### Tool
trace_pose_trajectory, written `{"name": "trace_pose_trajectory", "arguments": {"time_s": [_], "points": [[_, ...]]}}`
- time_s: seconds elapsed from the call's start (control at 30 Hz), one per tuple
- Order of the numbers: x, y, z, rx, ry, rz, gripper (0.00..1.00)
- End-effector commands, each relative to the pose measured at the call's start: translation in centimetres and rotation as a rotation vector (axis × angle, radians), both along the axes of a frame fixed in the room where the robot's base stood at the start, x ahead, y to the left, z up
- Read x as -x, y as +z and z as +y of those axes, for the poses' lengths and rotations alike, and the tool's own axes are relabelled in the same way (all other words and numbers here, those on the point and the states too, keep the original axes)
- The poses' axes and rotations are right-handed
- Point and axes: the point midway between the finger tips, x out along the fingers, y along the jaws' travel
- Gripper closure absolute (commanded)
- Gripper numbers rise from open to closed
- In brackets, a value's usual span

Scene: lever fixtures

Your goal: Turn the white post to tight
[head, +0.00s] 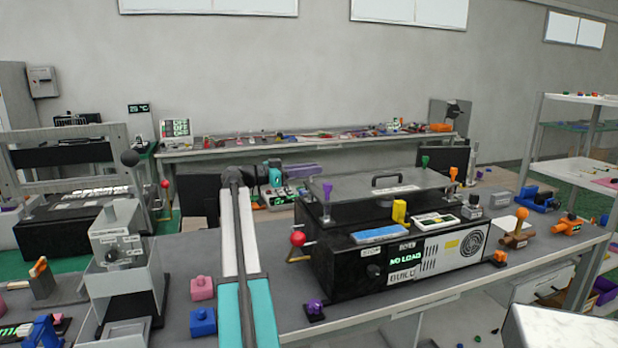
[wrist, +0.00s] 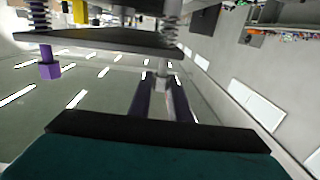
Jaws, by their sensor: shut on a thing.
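My gripper (head: 312,170) reaches past the left side of the black machine (head: 345,268), at the back left corner of its raised plate (head: 385,187). In the wrist view my gripper's two dark purple fingers (wrist: 164,90) are closed on a pale post, the white post (wrist: 162,74), which comes off the plate's corner (wrist: 130,40). A spring shows along the line of that post. In the head view the white post is hidden behind my gripper. Other corner posts are purple (head: 327,188), green (head: 425,161) and orange (head: 453,174).
A yellow block (head: 399,211), a blue pad and a small panel (head: 437,219) lie on the machine's front top. A red ball knob (head: 297,239) sticks out at its left. Orange and brown fixtures (head: 516,232) stand right. A grey box fixture (head: 116,238) stands left.

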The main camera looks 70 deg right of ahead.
Motion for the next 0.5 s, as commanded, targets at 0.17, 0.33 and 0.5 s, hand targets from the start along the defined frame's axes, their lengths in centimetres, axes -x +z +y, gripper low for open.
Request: {"name": "trace_pose_trajectory", "arguments": {"time_s": [0.17,0.33,0.5], "points": [[0.24,0.14,-0.29,0.004,-0.048,0.002,1.00],[0.32,0.22,-0.18,0.004,-0.071,0.002,1.00],[0.35,0.27,-0.15,0.004,-0.076,0.002,1.00]]}}
